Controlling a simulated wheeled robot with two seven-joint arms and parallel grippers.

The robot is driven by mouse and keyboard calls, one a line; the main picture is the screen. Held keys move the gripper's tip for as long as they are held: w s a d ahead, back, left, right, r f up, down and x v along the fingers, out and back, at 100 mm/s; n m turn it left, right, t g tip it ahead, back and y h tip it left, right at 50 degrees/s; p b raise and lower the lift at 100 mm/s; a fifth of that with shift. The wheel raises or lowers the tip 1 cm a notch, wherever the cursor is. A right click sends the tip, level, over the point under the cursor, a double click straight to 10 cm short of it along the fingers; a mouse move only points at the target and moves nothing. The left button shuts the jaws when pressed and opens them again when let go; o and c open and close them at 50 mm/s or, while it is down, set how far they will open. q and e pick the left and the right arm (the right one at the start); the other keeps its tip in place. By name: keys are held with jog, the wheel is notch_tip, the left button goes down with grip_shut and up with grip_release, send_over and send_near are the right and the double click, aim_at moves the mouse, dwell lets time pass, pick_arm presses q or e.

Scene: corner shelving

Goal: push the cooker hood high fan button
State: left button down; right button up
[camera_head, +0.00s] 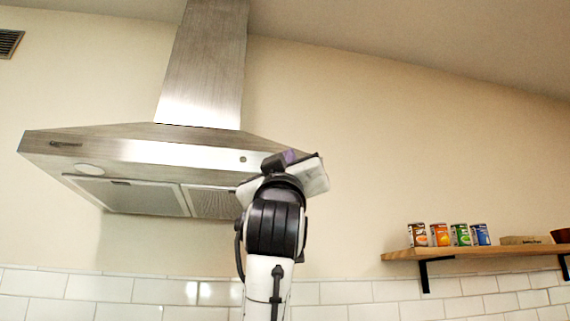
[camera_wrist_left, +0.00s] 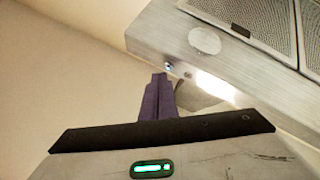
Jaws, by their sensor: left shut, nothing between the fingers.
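The steel cooker hood (camera_head: 135,150) hangs on the wall at upper left in the head view; its underside and front edge show in the left wrist view (camera_wrist_left: 270,90). A small round button-like spot (camera_head: 243,159) sits on its front face, left of my gripper. In the left wrist view a small round button (camera_wrist_left: 168,66) shows just beyond my fingertips; I cannot tell whether it is the high fan one. My left gripper (camera_head: 290,156) is at the hood's right end, its purple fingers (camera_wrist_left: 158,78) shut and empty. Contact cannot be told. My right gripper is not in view.
A wooden shelf (camera_head: 480,252) with several cans stands at right, well clear of my arm. The hood's chimney (camera_head: 205,65) rises above it. A round lamp (camera_wrist_left: 205,40) and mesh filters (camera_wrist_left: 255,20) are on the underside. The wall right of the hood is free.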

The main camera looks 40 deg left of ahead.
pick_arm(q)
jog(key=s+d+b, duration=0.1)
jog(key=s+d, duration=0.3)
jog(key=shift+d, duration=0.35)
dwell(0.4)
